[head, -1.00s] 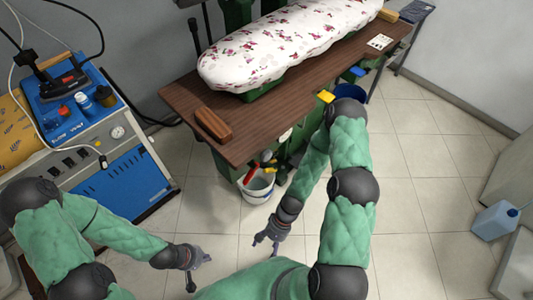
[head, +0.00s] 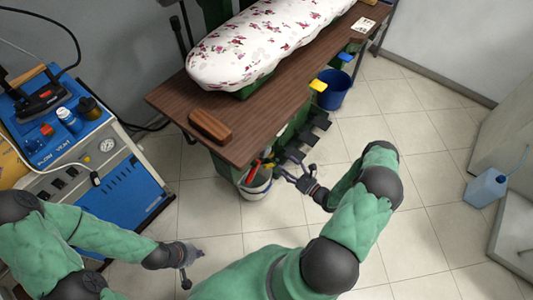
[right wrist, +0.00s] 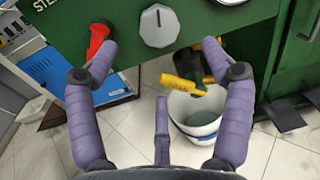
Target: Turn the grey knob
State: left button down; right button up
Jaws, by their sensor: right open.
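The grey knob (right wrist: 159,26) shows in the right wrist view, a round dial with a raised grip bar on the green panel (right wrist: 215,17). My right gripper (right wrist: 157,50) is open and empty, with the knob just beyond and between its spread fingers and no visible contact. In the head view my right gripper (head: 297,168) is by the table's front side; the knob cannot be made out there. My left gripper (head: 187,265) hangs low near the blue machine; its jaws are too small to judge.
A red handle (right wrist: 97,40) sits left of the knob. A white bucket (right wrist: 196,116) with yellow-handled tools stands below. The wooden table (head: 180,98) carries a floral ironing board (head: 240,50).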

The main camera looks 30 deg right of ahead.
aim_at(268, 153)
jog(key=b+x, duration=0.2)
jog(key=x, duration=0.8)
jog(key=shift+w+a, duration=0.1)
jog(key=shift+a, duration=0.1)
jog(key=c, duration=1.1)
